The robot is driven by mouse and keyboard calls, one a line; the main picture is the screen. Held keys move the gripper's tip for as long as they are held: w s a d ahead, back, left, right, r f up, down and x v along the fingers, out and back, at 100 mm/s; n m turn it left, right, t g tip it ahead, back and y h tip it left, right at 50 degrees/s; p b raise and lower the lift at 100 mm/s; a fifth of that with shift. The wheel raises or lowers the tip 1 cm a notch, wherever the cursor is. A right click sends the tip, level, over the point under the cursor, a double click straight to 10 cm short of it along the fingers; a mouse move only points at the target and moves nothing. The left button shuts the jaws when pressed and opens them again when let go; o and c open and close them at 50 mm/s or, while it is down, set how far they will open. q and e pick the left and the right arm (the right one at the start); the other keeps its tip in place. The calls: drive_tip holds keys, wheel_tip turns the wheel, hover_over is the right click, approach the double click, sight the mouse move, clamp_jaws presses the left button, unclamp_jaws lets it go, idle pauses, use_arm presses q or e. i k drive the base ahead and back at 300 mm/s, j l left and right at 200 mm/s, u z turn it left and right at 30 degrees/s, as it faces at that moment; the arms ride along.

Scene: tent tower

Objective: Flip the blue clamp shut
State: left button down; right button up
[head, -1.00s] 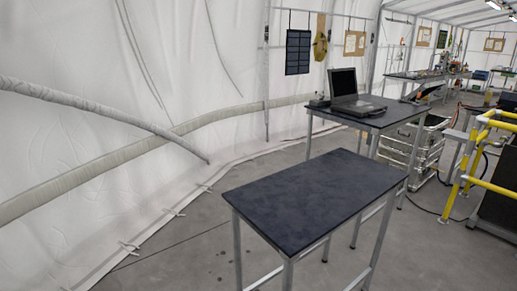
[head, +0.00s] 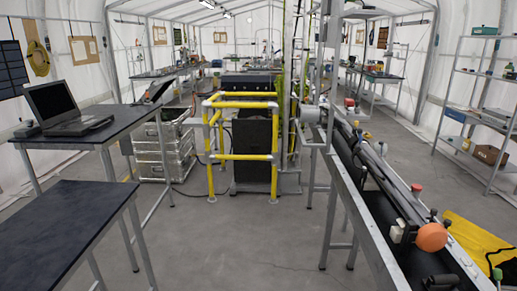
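I cannot make out a blue clamp in the head view. Any clamp on the assembly is too small or hidden to tell. Neither of my grippers is in view.
A bare dark table (head: 62,225) stands at the near left, with a laptop table (head: 125,122) behind it. Yellow railing (head: 243,157) surrounds a black cabinet in the middle. Yellow cloth (head: 480,240) lies at right. Floor (head: 250,240) before the railing is clear.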

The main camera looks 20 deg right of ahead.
sight(360, 131)
drive_tip(key=l+z, duration=0.15)
drive_tip(key=z, duration=0.2)
drive_tip(key=l+z, duration=0.1)
drive_tip(key=z, duration=0.25)
drive_tip(key=l+z, duration=0.1)
drive_tip(key=z, duration=0.3)
drive_tip(key=i+j+u, duration=0.15)
drive_tip(key=i+u, duration=0.55)
drive_tip(key=i, duration=0.15)
